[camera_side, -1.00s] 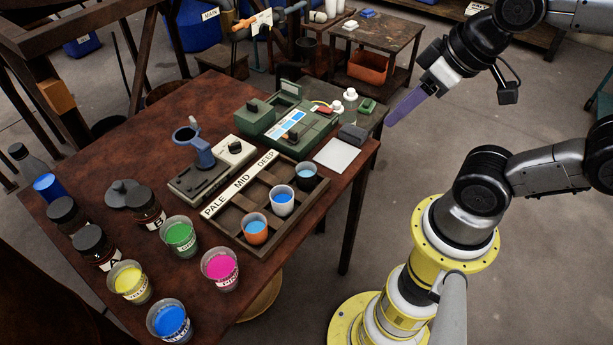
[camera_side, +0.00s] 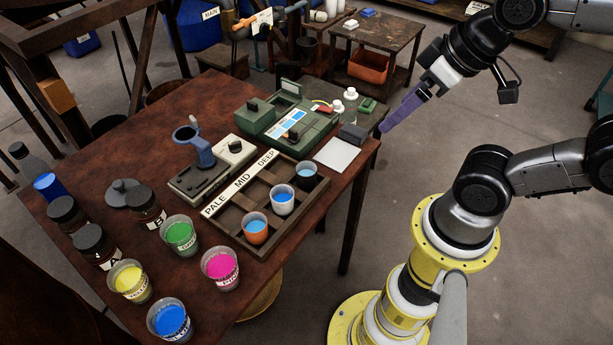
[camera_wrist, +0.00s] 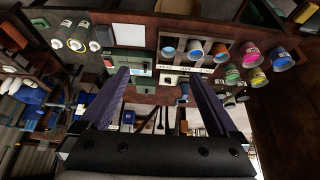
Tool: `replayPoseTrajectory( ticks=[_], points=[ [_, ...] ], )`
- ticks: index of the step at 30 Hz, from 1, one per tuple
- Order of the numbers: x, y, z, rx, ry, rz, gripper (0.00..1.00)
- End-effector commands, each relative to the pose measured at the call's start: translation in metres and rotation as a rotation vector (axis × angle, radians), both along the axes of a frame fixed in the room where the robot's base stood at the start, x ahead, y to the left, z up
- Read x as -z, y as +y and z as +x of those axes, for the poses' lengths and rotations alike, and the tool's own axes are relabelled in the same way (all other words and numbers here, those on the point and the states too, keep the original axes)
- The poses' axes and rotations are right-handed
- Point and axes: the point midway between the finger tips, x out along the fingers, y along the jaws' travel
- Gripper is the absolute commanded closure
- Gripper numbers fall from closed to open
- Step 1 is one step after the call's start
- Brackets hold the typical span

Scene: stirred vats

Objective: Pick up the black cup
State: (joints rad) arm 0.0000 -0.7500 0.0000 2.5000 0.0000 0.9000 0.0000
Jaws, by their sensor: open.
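The black cup (camera_side: 306,174) holds blue liquid and stands upright in the DEEP end of the wooden tray (camera_side: 234,234). A white cup (camera_side: 282,203) and an orange cup (camera_side: 256,233), both with blue liquid, stand in the same tray. My gripper (camera_side: 388,124) is open and empty, above and to the right of the tray, beyond the table's right edge and well apart from the black cup. In the wrist view, the black cup (camera_wrist: 169,53) shows beyond and between my open fingers (camera_wrist: 158,77).
A white card (camera_side: 337,155) and a dark grey block (camera_side: 353,133) lie right of the tray. A green device (camera_side: 287,117) and a stand with a blue ring (camera_side: 196,150) are behind it. Clear cups of green (camera_side: 180,236), pink (camera_side: 221,270), yellow and blue liquid stand in front.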

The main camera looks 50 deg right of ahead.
Motion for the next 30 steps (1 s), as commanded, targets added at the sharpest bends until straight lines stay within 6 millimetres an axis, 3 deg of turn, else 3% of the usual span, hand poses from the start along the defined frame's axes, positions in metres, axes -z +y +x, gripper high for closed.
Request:
replayPoseTrajectory(
  ticks=[8, 14, 18, 22, 27, 30],
  points=[
    [0.0, 0.0, 0.0, -0.078, 0.0, -0.042, 0.04],
    [-0.018, 0.0, 0.018, -0.411, -0.012, -0.222, 0.04],
    [-0.023, 0.003, 0.049, -0.717, 0.042, -0.356, 0.04],
    [-0.016, 0.007, 0.089, -1.021, 0.116, -0.45, 0.04],
    [0.017, 0.016, 0.139, -1.36, 0.218, -0.492, 0.04],
    [0.042, 0.021, 0.16, -1.473, 0.274, -0.471, 0.04]
  ],
)
